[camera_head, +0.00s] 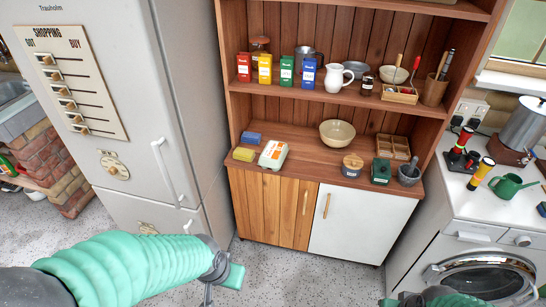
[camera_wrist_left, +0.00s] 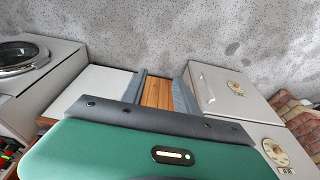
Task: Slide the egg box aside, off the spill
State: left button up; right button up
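I cannot make out a spill; any under the box is hidden. My left gripper (camera_head: 222,282) is in front of the cupboard, low and well short of the box. In the left wrist view its two grey fingers (camera_wrist_left: 160,92) stand apart with nothing between them, only the cupboard's wood behind. A green part of my right gripper (camera_head: 437,298) shows at the bottom edge; its fingers cannot be made out.
A yellow sponge (camera_head: 243,154) and a blue block (camera_head: 251,138) lie left of the egg box. A bowl (camera_head: 337,132) stands behind to the right, a lidded jar (camera_head: 352,165) further right. Counter between box and jar is clear. The fridge (camera_head: 130,110) stands at left.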

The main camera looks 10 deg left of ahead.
aim_at(274, 155)
jog(key=i+j+z, duration=0.2)
jog(key=i+j, duration=0.3)
jog(key=i, duration=0.3)
jog(key=i+j+z, duration=0.25)
jog(key=i+j, duration=0.35)
jog(key=i, duration=0.15)
